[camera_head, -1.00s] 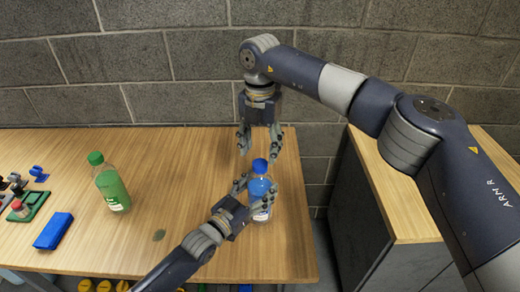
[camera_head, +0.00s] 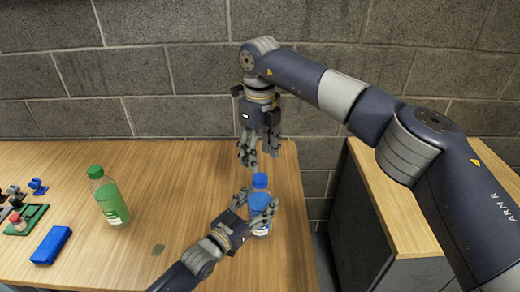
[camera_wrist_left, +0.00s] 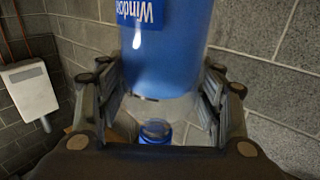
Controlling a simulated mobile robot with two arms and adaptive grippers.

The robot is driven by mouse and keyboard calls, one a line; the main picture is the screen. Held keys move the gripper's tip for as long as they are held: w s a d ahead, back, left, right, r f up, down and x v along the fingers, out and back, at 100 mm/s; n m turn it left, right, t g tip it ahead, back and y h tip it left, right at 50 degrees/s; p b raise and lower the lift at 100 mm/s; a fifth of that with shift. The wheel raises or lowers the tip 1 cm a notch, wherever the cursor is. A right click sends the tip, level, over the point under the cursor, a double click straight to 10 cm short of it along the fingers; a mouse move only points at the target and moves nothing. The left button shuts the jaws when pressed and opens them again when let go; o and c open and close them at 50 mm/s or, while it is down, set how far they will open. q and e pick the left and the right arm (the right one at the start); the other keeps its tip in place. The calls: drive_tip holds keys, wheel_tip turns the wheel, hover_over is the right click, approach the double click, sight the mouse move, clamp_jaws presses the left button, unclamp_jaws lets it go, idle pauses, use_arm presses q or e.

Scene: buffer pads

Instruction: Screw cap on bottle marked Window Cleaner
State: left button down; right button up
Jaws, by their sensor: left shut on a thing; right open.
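The blue bottle (camera_head: 261,227) stands upright near the right end of the wooden table, with a blue cap (camera_head: 260,180) at its top. In the left wrist view the bottle (camera_wrist_left: 165,50) shows an upside-down label starting "Window". The cap (camera_wrist_left: 155,133) shows at the clear neck there; I cannot tell how tightly it sits. My left gripper (camera_head: 258,208) is shut on the bottle's body, with fingers on both sides. My right gripper (camera_head: 257,163) is open and points down just above the cap; I cannot tell whether its fingertips touch it.
A green bottle (camera_head: 110,202) with a green cap stands to the left. A blue box (camera_head: 50,245) and a green tray (camera_head: 28,217) with small parts lie at the far left. A second wooden-topped cabinet (camera_head: 385,215) stands right, across a gap. A brick wall is behind.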

sight(260, 178)
drive_tip(key=n, duration=0.4)
drive_tip(key=shift+r, duration=0.35)
drive_tip(key=shift+f, duration=4)
drive_tip(key=c, duration=1.1)
drive_tip(key=o, duration=1.2)
